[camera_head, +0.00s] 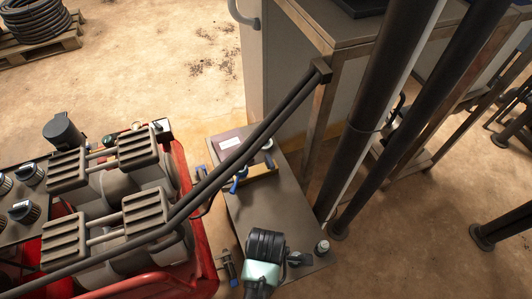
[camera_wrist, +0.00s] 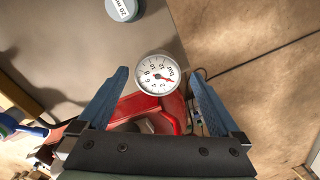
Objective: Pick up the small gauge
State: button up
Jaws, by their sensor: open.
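The small gauge (camera_wrist: 157,73) has a round white dial with a red needle and dark numerals. It lies near the edge of a grey-brown tabletop in the wrist view, its face toward the camera. My gripper (camera_wrist: 160,78) is open, with one blue finger on each side of the gauge in the picture. Gaps show between the dial and both fingers, and nothing is held. The dial's underside is hidden. I cannot make out the gauge's face in the head view.
A capped round container marked 20 mm (camera_wrist: 122,8) stands close by. It seems to be the small jar (camera_head: 323,247) at the table corner. A red-framed machine (camera_head: 180,165) is left of the grey table (camera_head: 290,215). Blue-handled fittings (camera_head: 240,179) sit farther back. Dark posts (camera_head: 375,115) rise at right.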

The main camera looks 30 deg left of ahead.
notch_tip(320, 180, down, 4)
jog(key=shift+w+b, duration=0.15)
jog(key=shift+b, duration=0.15)
jog(key=c, duration=1.3)
